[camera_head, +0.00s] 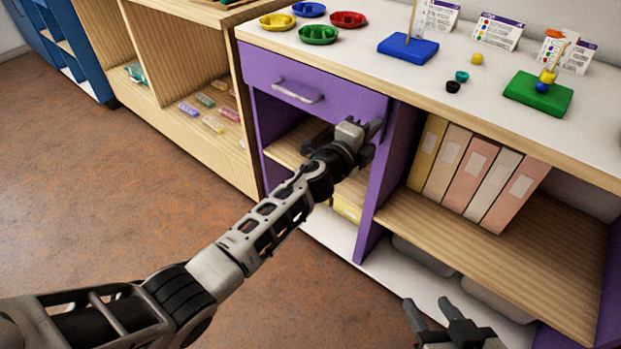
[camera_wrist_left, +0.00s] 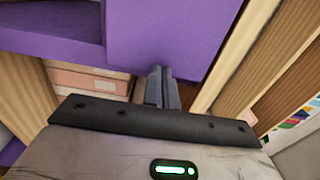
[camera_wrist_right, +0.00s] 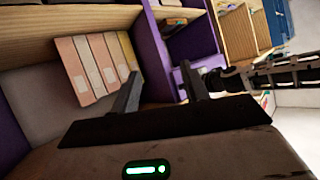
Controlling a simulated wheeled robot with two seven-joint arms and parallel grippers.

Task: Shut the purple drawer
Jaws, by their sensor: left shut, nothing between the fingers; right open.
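The purple drawer (camera_head: 268,75) is under the white counter at the left of the purple cabinet, with a silver handle (camera_head: 298,93) on its front. Its front looks about level with the counter edge, and no drawer inside shows. My left gripper (camera_head: 366,128) is shut and empty by the drawer's lower right corner. In the left wrist view its fingertips (camera_wrist_left: 162,73) are together close to a purple panel (camera_wrist_left: 165,35); I cannot tell whether they touch. My right gripper (camera_head: 432,308) is open and empty low at the front; its spread fingers also show in the right wrist view (camera_wrist_right: 158,76).
The counter (camera_head: 430,85) holds coloured dishes (camera_head: 319,34), a blue board (camera_head: 408,47), a green board (camera_head: 538,95), loose beads and cards. Folders (camera_head: 474,170) stand in the open shelf to the right. A wooden shelf (camera_head: 183,60) adjoins on the left. The floor in front is clear.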

